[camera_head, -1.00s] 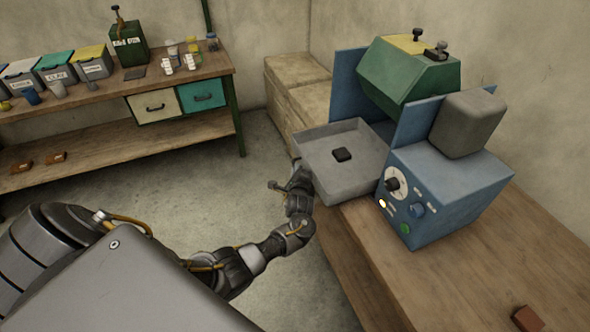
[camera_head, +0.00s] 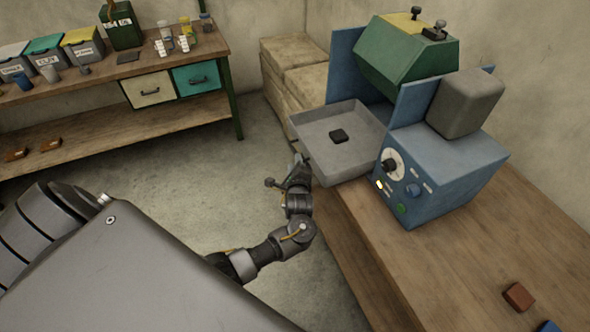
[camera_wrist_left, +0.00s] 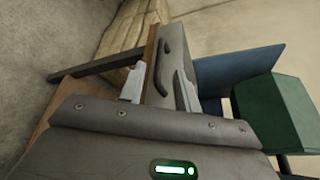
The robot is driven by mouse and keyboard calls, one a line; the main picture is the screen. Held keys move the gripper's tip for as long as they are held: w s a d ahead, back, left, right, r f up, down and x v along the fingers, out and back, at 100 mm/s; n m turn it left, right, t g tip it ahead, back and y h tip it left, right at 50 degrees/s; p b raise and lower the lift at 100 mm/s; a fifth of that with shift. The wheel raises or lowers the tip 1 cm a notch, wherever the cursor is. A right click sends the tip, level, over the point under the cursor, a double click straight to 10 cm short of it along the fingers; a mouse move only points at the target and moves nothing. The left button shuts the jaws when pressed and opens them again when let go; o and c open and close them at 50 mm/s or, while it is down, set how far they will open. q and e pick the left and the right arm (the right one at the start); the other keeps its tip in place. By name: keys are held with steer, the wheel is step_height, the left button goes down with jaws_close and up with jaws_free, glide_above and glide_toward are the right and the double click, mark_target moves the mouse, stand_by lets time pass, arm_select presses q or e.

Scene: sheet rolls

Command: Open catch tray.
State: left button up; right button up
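The left wrist view shows a dark curved handle (camera_wrist_left: 161,68) on the tray's front. My left gripper (camera_head: 296,168) is at the tray's near-left front wall. In the left wrist view its two pale fingers stand apart, open, with the handle seen between and beyond them. I cannot tell whether they touch it. My right gripper is not in view.
The machine stands on a wooden bench (camera_head: 450,250) with a reddish block (camera_head: 518,296) near the front right. A shelf table (camera_head: 110,82) with bins and drawers stands at the left. Stacked boxes (camera_head: 297,65) stand behind the tray. The floor between is clear.

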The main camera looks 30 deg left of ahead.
arm_select(q)
steer(key=v, duration=0.3)
steer(key=shift+s+d, duration=0.15)
steer(key=shift+s, duration=0.1)
stand_by(0.4)
